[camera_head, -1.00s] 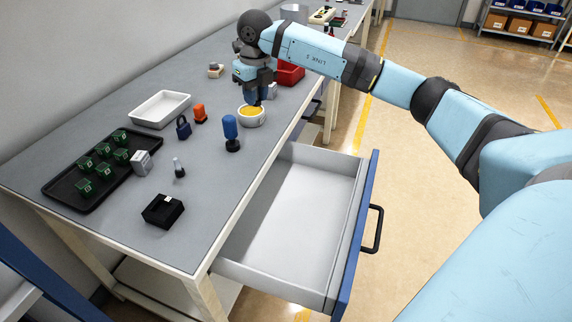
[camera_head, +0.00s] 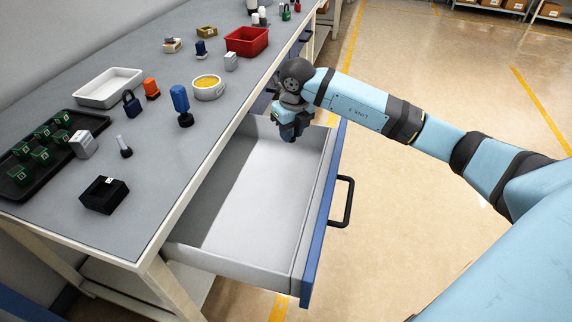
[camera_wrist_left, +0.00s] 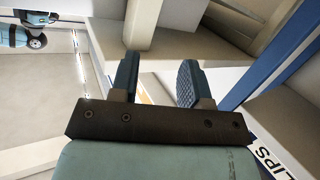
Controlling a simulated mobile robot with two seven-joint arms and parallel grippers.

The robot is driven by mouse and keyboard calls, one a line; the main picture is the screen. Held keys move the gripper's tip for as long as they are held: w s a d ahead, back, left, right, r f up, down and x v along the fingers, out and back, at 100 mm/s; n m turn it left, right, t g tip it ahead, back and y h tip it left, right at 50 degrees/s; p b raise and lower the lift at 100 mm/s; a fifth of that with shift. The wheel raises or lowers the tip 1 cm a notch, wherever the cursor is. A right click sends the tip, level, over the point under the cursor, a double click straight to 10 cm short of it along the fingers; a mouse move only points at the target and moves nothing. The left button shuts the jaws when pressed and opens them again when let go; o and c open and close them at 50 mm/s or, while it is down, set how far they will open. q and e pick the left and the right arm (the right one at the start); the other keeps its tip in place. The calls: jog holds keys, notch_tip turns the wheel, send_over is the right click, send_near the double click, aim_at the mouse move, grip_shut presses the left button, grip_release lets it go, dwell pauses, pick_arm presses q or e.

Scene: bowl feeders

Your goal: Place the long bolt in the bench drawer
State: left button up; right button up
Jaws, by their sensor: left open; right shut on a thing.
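The open bench drawer (camera_head: 248,212) is pulled out from the bench front; its light grey inside looks empty. My right gripper (camera_head: 290,132) is above the drawer's far end, pointing down. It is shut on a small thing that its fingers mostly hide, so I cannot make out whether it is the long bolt. A small pale upright piece with a dark end (camera_head: 123,146) stands on the bench; I cannot tell if it is a bolt. My left gripper (camera_wrist_left: 157,82) is open and empty in the left wrist view.
The drawer's blue front (camera_head: 320,228) has a black handle (camera_head: 348,203).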

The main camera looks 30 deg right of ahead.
jog(key=b, duration=0.1)
send_over(290, 167)
notch_tip(290, 167, down, 6)
jog(key=shift+s+r, duration=0.1)
notch_tip(290, 167, down, 4)
jog(key=shift+b, duration=0.55)
jog(key=shift+f, duration=0.35)
jog(key=o, duration=0.9)
pick_arm(q)
jog(key=r, duration=0.1)
jog(key=d+r+t+h, duration=0.1)
jog(key=r+t, duration=0.1)
jog(key=r, duration=0.1)
jog(key=shift+w+d+h, duration=0.2)
jog(key=shift+d+h, duration=0.1)
jog(key=shift+d, duration=0.1)
pick_arm(e)
jog(key=shift+r, duration=0.2)
